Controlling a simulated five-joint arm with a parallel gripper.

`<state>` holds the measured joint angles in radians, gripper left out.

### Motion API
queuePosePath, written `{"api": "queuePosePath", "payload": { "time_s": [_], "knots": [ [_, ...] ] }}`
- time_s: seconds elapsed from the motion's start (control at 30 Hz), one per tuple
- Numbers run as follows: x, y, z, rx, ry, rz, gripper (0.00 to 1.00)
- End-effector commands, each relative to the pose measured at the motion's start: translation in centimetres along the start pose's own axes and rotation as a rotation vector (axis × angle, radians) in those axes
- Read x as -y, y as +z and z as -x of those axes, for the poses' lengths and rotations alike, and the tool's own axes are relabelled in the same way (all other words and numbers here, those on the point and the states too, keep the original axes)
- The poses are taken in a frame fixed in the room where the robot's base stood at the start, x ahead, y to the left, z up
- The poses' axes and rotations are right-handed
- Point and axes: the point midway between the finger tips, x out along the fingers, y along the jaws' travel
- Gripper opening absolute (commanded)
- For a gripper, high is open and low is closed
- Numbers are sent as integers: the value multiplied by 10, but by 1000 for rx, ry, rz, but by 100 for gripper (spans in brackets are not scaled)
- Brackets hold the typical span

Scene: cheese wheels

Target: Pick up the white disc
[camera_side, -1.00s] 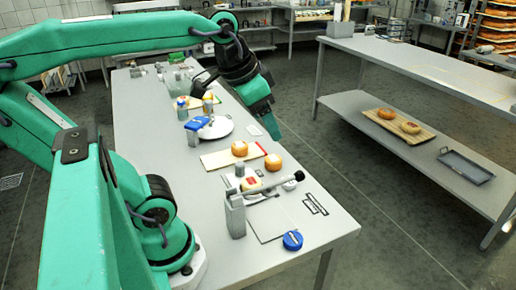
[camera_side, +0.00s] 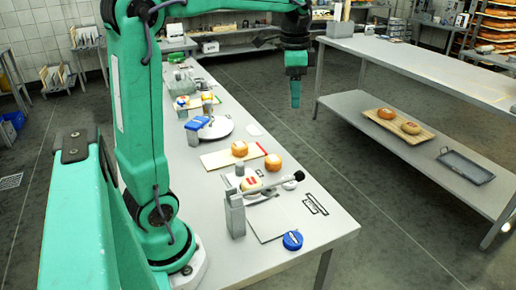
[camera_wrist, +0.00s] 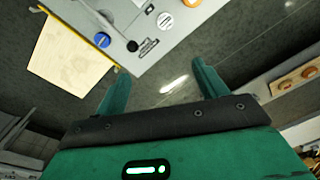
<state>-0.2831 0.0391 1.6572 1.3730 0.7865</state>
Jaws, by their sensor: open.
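A small white disc (camera_side: 290,186) lies near the right edge of the long grey table, beside a black-knobbed lever, in the side view. A white disc with dark marking also shows in the wrist view (camera_wrist: 165,20), near the table edge. My gripper (camera_side: 295,100) hangs pointing down off the right side of the table, above the aisle floor, well away from the disc. In the wrist view my gripper (camera_wrist: 160,67) has its two fingers spread apart with only floor between them. It is open and empty.
The lever (camera_side: 272,183) is close to the disc. A blue disc (camera_side: 292,240) lies at the front. A large white plate (camera_side: 226,131) is farther back. A second bench (camera_side: 420,65) stands right across the aisle.

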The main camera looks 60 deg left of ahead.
Motion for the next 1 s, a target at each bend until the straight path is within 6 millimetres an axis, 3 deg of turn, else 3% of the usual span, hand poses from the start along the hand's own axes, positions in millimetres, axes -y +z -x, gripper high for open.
{"api": "queuePosePath", "payload": {
  "time_s": [0.47,0.87,1.0],
  "knots": [
    [36,-6,-18,49,54,-85,72],
    [32,-2,-76,52,57,-87,72],
    [30,0,-110,53,59,-87,72]
  ]
}}
